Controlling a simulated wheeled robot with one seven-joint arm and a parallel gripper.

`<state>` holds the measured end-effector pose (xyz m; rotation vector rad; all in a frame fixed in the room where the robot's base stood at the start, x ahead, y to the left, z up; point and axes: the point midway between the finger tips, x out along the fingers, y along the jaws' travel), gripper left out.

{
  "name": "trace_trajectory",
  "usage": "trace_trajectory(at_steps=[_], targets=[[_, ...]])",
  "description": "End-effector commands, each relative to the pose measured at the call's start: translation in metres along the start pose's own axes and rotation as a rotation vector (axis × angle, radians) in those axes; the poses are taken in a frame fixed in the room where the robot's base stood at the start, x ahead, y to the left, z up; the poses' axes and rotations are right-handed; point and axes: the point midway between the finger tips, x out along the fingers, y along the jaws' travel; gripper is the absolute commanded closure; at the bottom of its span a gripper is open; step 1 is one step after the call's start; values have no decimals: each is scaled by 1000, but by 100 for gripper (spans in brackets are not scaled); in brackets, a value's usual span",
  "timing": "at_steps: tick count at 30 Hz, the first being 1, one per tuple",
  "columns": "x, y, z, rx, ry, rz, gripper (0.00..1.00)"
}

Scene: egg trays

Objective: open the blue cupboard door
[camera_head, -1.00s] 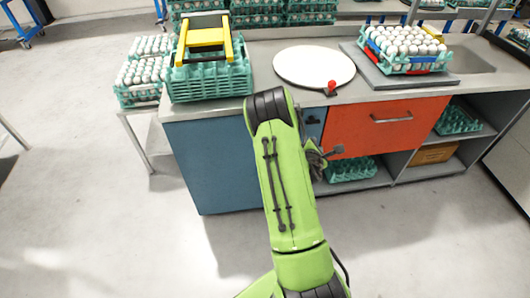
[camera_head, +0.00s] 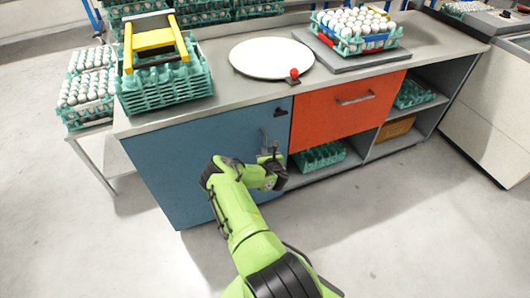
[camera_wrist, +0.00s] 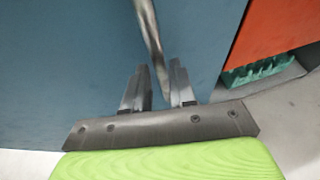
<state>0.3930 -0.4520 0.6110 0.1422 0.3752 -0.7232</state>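The blue cupboard door (camera_head: 180,165) is shut, flush in the front of the counter at its left part. A metal bar handle (camera_wrist: 147,25) runs up and down near the door's right side. My gripper (camera_head: 267,153) is at the door, close to the handle. In the wrist view the two fingers of my gripper (camera_wrist: 158,78) stand apart, one on each side of the handle's lower end. A gap shows between the handle and the fingers. In the head view my gripper partly hides the handle.
The orange drawer (camera_head: 350,105) is just right of the door, with open shelves below holding green trays (camera_head: 318,157). On the counter are a white round board (camera_head: 270,58), a red-knobbed piece (camera_head: 294,73) and egg trays (camera_head: 165,88). The floor before the door's left part is clear.

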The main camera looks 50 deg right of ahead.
Motion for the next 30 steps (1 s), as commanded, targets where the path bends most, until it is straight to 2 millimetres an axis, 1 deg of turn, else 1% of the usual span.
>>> trace_trajectory(at_steps=[1, 3, 6, 14, 19, 30], targets=[[11, 0, -3, 0, -2, 1, 75], [21, 0, -3, 1, -2, 1, 75], [28, 0, -2, 1, 0, 0, 75], [30, 0, -1, 0, 1, -1, 75], [30, 0, 0, 1, 1, -1, 99], [29, 0, -1, 1, 1, -2, 100]])
